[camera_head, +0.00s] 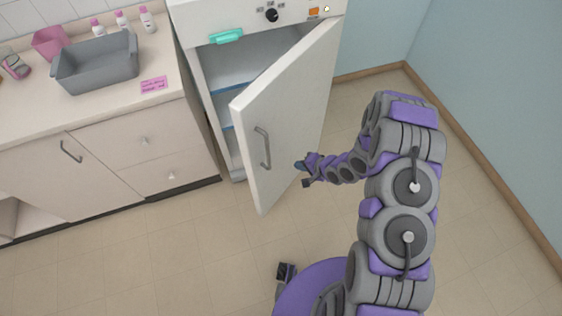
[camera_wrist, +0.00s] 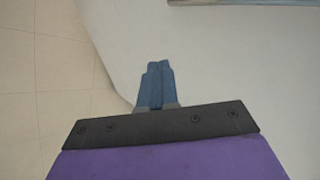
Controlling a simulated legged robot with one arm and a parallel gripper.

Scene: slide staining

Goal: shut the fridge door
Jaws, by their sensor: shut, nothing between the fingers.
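The white fridge (camera_head: 210,72) stands right of the counter, and its door (camera_head: 293,110) is partly open, hinged on the right side. Blue-edged shelves (camera_head: 232,86) show inside through the gap. A grey bar handle (camera_head: 262,148) sits on the outer face of the door near its free edge. My gripper (camera_head: 302,174) is beside the outer face, to the right of the handle and low on the door. In the wrist view its blue fingers (camera_wrist: 156,82) are together and empty, in front of the white door surface (camera_wrist: 215,60). I cannot tell whether they touch it.
The counter (camera_head: 110,103) on the left holds a grey basin (camera_head: 97,64), a pink container (camera_head: 50,42) and several small bottles. Drawers and a cabinet (camera_head: 90,155) are below. Tiled floor (camera_head: 190,235) is clear in front. A blue wall (camera_head: 495,90) is at right.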

